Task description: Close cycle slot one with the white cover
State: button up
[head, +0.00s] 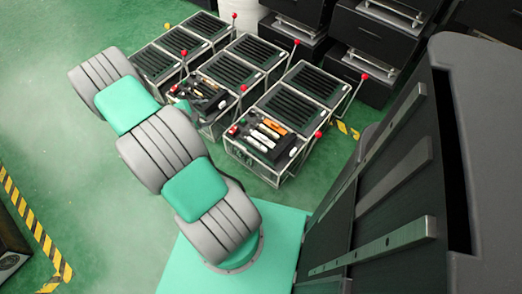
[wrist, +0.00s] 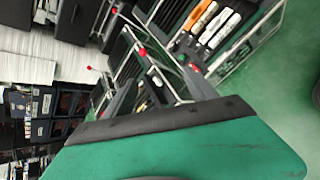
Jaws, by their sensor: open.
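Several lever fixtures with black slatted tops and red-knobbed levers stand on the floor in the head view. The right one has a black panel (head: 247,143) at its near end, with an orange piece (head: 269,130) and white pieces (head: 262,138) side by side. The white pieces also show in the wrist view (wrist: 217,30). I cannot tell which is the white cover of cycle slot one. The middle fixture's panel (head: 203,90) is partly hidden by my arm's teal end. My gripper (wrist: 160,92) shows two dark fingers, apart, with nothing seen between them.
Red lever knobs (head: 318,134) stick up beside the fixtures. Black drawer cabinets (head: 375,40) stand behind, and a large dark cabinet with metal bars (head: 400,165) is close on the right. Green floor (head: 75,150) is clear at left, with yellow-black tape (head: 38,230).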

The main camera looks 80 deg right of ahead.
jog(key=s+d+f+n+g+h+b, duration=0.1)
jog(key=s+d+f+n+b, duration=0.15)
jog(key=s+f, duration=0.45)
jog(key=s+d+f+n+g+h+b, duration=0.1)
jog(key=s+f+n+b, duration=0.3)
jog(key=f, duration=0.6)
jog(key=n+h, duration=0.1)
send_near(262, 137)
jog(key=x, duration=0.3)
jog(key=shift+d+f, duration=0.1)
jog(key=shift+d, duration=0.15)
jog(key=b+x, duration=0.3)
jog(key=x, duration=0.3)
jog(key=shift+s+d+f, duration=0.15)
jog(key=shift+s+f, duration=0.05)
jog(key=shift+s, duration=0.1)
jog(key=shift+s+d, duration=0.15)
jog(key=shift+d, duration=0.25)
jog(key=shift+c, duration=0.4)
jog(key=c, duration=1.3)
